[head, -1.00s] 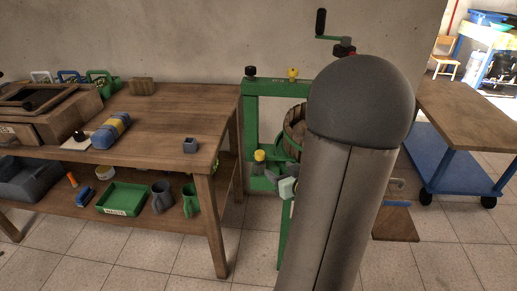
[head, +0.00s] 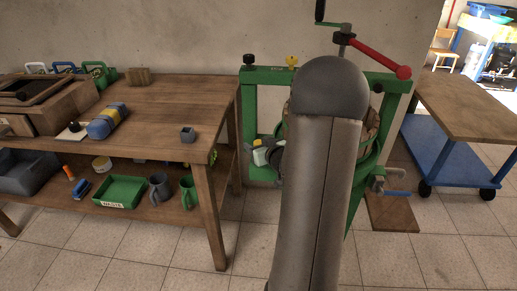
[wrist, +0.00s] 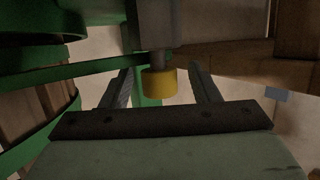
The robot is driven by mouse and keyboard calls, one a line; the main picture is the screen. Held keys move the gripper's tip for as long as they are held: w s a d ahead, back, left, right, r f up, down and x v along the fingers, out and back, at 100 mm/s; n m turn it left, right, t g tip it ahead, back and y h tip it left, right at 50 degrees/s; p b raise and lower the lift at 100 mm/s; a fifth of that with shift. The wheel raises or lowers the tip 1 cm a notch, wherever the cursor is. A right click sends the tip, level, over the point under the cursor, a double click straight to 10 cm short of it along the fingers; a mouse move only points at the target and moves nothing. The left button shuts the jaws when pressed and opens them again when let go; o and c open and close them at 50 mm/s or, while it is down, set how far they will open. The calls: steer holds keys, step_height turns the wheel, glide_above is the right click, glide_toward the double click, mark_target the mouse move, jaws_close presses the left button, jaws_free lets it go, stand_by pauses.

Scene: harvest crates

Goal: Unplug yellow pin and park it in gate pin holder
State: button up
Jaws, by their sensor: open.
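A yellow cylindrical pin head (wrist: 159,82) hangs on a grey shaft below a dark block in the wrist view. My gripper (wrist: 160,84) is open, with one finger on each side of the yellow head and a gap on both sides. In the head view my gripper (head: 257,150) is at the left post of the green press frame (head: 250,105), and the pin there is mostly hidden. A second yellow knob (head: 292,62) stands on the frame's top bar. Which part is the gate pin holder I cannot tell.
A black knob (head: 248,59) sits on the frame top. A red lever (head: 380,55) juts above it. A blue cart (head: 455,155) stands at right.

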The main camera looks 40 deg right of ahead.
mark_target(259, 142)
steer(key=c, duration=1)
steer(key=shift+c, duration=0.2)
steer(key=shift+r, duration=0.5)
step_height(259, 142, up, 2)
steer(key=shift+r+p, duration=0.2)
steer(key=shift+p, duration=0.3)
steer(key=s+a+r+p, duration=0.3)
steer(key=s+r, duration=0.6)
steer(key=s, duration=0.4)
steer(key=shift+s+r+p, duration=0.3)
steer(key=shift+s+p, duration=0.05)
